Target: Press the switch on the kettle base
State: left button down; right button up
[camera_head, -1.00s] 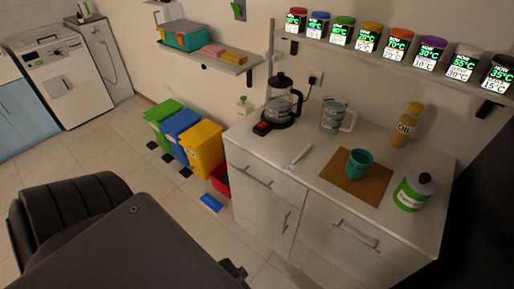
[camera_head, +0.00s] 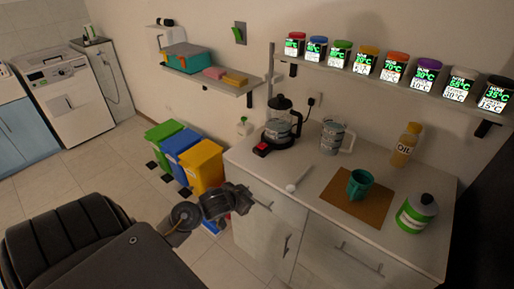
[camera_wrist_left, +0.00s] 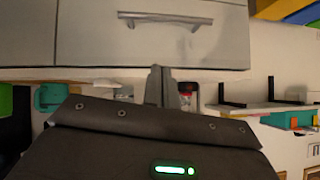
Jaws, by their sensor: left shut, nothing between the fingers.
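The glass kettle (camera_head: 279,122) with a black lid and handle stands upright on its black base (camera_head: 281,142) at the counter's left back corner. The red switch (camera_head: 261,149) sits on the front left of the base. My left gripper (camera_head: 246,200) is in front of the counter, below its top, near the left drawer and well apart from the switch. In the left wrist view its fingers (camera_wrist_left: 161,75) are together and empty, with a drawer front behind them. My right gripper is not in view.
On the counter (camera_head: 247,155) are a glass jug (camera_head: 333,138), a white spoon-like utensil (camera_head: 298,178), a teal cup (camera_head: 359,183) on a brown board (camera_head: 335,200), an oil bottle (camera_head: 404,148) and a green canister (camera_head: 415,213). A shelf (camera_head: 390,84) with spice dispensers hangs above.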

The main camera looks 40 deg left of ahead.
pick_arm(q)
jog(key=w+a+r+n+t+h, duration=0.1)
jog(key=w+a+r+t, duration=0.2)
jog(key=w+a+r, duration=0.7)
notch_tip(320, 180, up, 2)
jog(key=shift+w+a+r+t, duration=0.2)
jog(key=shift+a+t, duration=0.2)
jog(key=shift+a, duration=0.3)
send_over(257, 152)
jog(key=w, duration=0.1)
notch_tip(257, 152, down, 4)
jog(key=shift+r+p, duration=0.1)
jog(key=shift+p, duration=0.35)
jog(key=f, duration=0.2)
jog(key=shift+s+f+p, duration=0.3)
jog(key=shift+s, duration=0.05)
jog(key=shift+s+a+f, duration=0.1)
jog(key=shift+f, duration=0.6)
